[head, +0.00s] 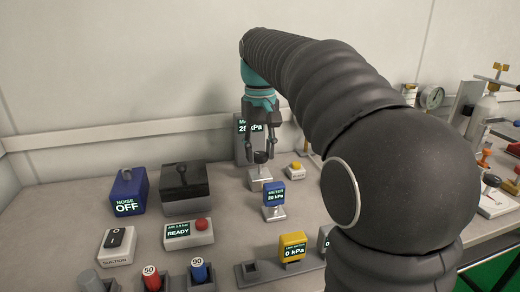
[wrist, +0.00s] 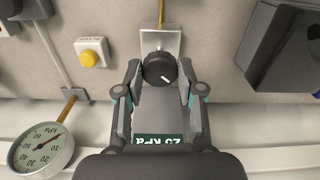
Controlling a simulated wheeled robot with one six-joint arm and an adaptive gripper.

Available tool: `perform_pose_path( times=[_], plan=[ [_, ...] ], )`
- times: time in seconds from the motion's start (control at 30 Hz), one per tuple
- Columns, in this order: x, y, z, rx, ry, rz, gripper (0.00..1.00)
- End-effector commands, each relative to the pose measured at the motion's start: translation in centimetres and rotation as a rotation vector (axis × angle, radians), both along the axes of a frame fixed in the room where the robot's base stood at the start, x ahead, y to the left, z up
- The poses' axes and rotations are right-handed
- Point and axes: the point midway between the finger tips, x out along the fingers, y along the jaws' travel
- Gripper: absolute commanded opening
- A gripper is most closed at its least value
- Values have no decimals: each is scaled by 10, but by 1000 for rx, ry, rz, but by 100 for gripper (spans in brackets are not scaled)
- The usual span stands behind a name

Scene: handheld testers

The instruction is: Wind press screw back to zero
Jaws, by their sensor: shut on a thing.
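The press screw shows as a dark round knob (wrist: 158,68) with a white pointer line, on a grey metal block. In the wrist view the line points down and right. My gripper (wrist: 160,74) is shut on the knob, one finger on each side. In the head view my gripper (head: 261,151) reaches down over the knob and its pale block (head: 260,181), hiding part of the knob. A grey display behind it (head: 242,126) reads about 25 kPa, partly covered by my gripper. It shows upside down in the wrist view (wrist: 160,140).
A yellow button box (head: 295,170) and a blue meter (head: 274,196) stand close to the knob. A round dial gauge (wrist: 42,146) lies at lower left in the wrist view. A dark box (head: 184,187) and a blue NOISE OFF box (head: 129,193) stand left. My arm hides the bench's middle right.

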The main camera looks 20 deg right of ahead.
Motion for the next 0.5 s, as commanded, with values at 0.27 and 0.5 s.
perform_pose_path(
  times=[0.27,0.5],
  plan=[
    [0,0,-1,-1,4,262,3],
    [-1,-1,-2,-1,5,490,3]
  ],
)
